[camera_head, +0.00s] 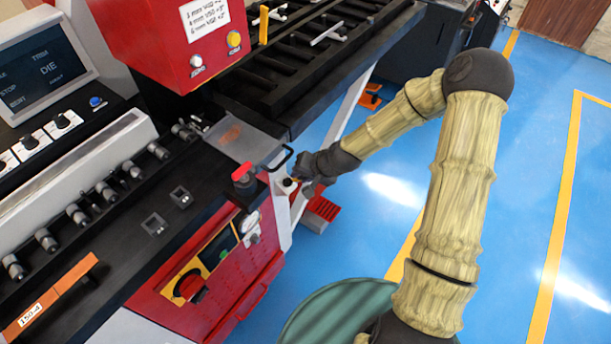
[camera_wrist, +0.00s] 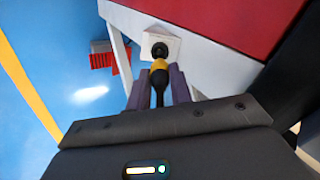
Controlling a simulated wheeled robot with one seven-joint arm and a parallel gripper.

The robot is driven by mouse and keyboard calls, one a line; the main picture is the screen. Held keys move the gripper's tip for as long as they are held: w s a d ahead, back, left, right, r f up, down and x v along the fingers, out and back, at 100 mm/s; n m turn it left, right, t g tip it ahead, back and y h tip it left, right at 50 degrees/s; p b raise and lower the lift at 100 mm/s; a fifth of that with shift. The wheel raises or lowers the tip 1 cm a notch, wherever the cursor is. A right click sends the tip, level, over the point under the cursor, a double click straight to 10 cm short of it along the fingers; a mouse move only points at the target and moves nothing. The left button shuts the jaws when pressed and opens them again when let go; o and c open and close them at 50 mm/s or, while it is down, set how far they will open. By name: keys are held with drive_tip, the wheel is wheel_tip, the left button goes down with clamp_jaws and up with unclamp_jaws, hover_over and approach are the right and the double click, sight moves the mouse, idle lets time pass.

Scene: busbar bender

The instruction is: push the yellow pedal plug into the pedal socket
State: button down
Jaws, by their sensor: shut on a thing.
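The yellow pedal plug (camera_wrist: 159,66) is between the fingers of my gripper (camera_wrist: 160,88) in the wrist view. A black cable runs back from the plug toward the palm. The dark round pedal socket (camera_wrist: 160,49) sits on a pale plate just beyond the plug tip. The tip is lined up with the socket and very close to it; I cannot tell whether it has entered. In the head view my gripper (camera_head: 297,180) is at the machine's white leg, beside the socket plate (camera_head: 286,187), and mostly hides the plug.
A red pedal (camera_head: 323,208) stands on the blue floor below. A red knob (camera_head: 242,173) is on the bench edge. Open floor lies to the right.

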sight(294, 180)
drive_tip(key=shift+b+x, duration=0.5)
drive_tip(key=shift+x, duration=0.6)
drive_tip(key=shift+a+f, duration=0.15)
drive_tip(key=shift+b+x, duration=0.75)
drive_tip(key=shift+x, duration=0.45)
idle(1.0)
drive_tip(key=c, duration=1.2)
unclamp_jaws()
drive_tip(key=shift+o, duration=0.2)
